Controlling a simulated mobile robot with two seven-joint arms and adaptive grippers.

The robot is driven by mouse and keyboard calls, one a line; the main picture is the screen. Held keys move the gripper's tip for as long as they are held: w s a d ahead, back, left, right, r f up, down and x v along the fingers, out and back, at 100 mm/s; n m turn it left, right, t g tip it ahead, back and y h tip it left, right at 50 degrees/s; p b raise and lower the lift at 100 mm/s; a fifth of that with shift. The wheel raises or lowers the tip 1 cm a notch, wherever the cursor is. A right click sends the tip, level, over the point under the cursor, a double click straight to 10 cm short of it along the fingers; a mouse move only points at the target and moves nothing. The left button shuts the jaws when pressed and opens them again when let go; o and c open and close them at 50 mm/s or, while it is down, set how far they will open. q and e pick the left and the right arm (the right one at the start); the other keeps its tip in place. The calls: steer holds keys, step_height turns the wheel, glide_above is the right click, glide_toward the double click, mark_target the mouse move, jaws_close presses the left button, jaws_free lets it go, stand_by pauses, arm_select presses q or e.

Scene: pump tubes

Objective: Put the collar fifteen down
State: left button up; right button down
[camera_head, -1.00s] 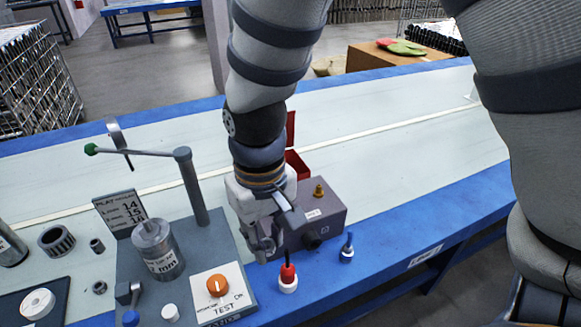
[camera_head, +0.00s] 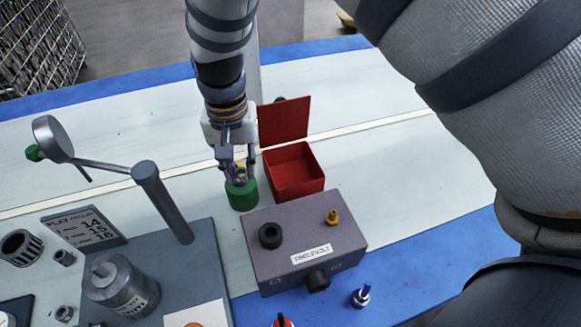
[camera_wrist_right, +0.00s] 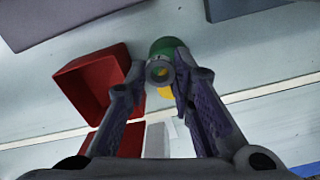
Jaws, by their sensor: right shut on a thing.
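My right gripper (camera_head: 239,177) reaches down from the top in the head view, right at a green cylinder (camera_head: 242,197). In the right wrist view the gripper (camera_wrist_right: 160,78) is shut on a small grey ring-shaped collar (camera_wrist_right: 159,71). I cannot read a number on it. The green cylinder (camera_wrist_right: 168,46) lies just beyond the collar, and a bit of yellow (camera_wrist_right: 166,92) shows beside it. I cannot tell whether collar and cylinder touch. My left gripper is not in view.
An open red box (camera_head: 294,185) stands close to the right of the gripper. A grey box (camera_head: 303,240) with a black ring is in front. A play-collar sign (camera_head: 84,231), a lever post (camera_head: 163,205) and loose collars (camera_head: 20,248) are at the left.

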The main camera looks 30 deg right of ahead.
steer(key=w+d+f, duration=0.1)
steer(key=d+f, duration=0.3)
steer(key=d, duration=0.4)
glide_above(292, 180)
steer(key=f, duration=0.3)
steer(key=a+f, duration=0.1)
steer(key=shift+s+f+b, duration=0.15)
steer(key=shift+f+b, duration=0.25)
steer(key=f, duration=0.2)
steer(key=d+f, duration=0.1)
steer(key=f, duration=0.1)
steer(key=shift+f, duration=0.1)
steer(key=c, duration=1.8)
jaws_free()
steer(key=shift+f, duration=0.1)
steer(key=o, duration=0.4)
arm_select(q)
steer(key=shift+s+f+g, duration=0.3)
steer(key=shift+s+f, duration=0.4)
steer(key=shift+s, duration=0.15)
